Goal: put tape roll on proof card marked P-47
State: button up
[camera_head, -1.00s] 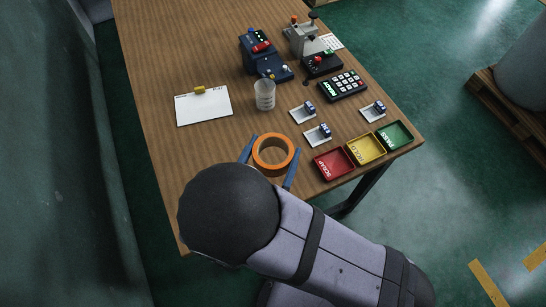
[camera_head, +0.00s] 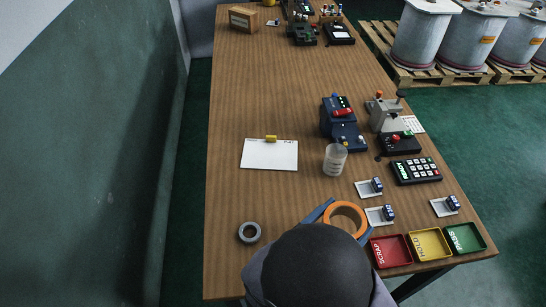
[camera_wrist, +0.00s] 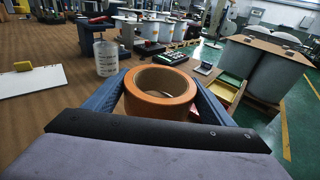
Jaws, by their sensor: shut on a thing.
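My gripper (camera_head: 345,215) is shut on an orange tape roll (camera_head: 345,206), with one blue finger on each side of it. The wrist view shows the roll (camera_wrist: 158,108) upright on its axis between the fingers; I cannot tell how high it is above the table. The white proof card (camera_head: 270,155), with a yellow clip on its top edge and small print like P-47, lies flat and bare to the upper left of my gripper. Part of it shows at the left of the wrist view (camera_wrist: 30,82). A second, grey tape roll (camera_head: 242,238) lies at the near left of the table.
A clear cup (camera_head: 334,160) stands between the card and a blue device (camera_head: 342,122). Small cards with blue blocks (camera_head: 380,215), a keypad (camera_head: 416,170) and red (camera_head: 376,249), yellow and green trays are at the right. The wood around the proof card is clear.

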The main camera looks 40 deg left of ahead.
jog(key=shift+m+h, duration=0.5)
jog(key=shift+h, duration=0.1)
jog(key=w+f+b, duration=0.1)
jog(key=w+a+f+b, duration=0.1)
jog(key=w+f+b, duration=0.1)
jog(key=f, duration=0.1)
jog(key=shift+a, duration=0.4)
jog(key=w+a+b, duration=0.1)
jog(key=a, duration=0.1)
jog(key=w+a+b, duration=0.1)
jog(key=a, duration=0.2)
jog(key=w+a+b, duration=0.1)
jog(key=w+a, duration=0.1)
jog(key=shift+w+a, duration=0.1)
jog(key=shift+a, duration=0.2)
jog(key=a+r, duration=0.1)
jog(key=a, duration=0.1)
jog(key=w+a+r+n+y, duration=0.1)
jog(key=a, duration=0.1)
jog(key=w+a+r+y, duration=0.1)
jog(key=a, duration=0.2)
jog(key=shift+w, duration=0.15)
jog(key=a+r+n+y, duration=0.3)
jog(key=a+r, duration=0.3)
jog(key=a, duration=0.2)
jog(key=n+y, duration=0.2)
jog(key=y, duration=0.1)
send_over(271, 161)
jog(key=shift+g, duration=0.3)
jog(key=shift+f, duration=4.95)
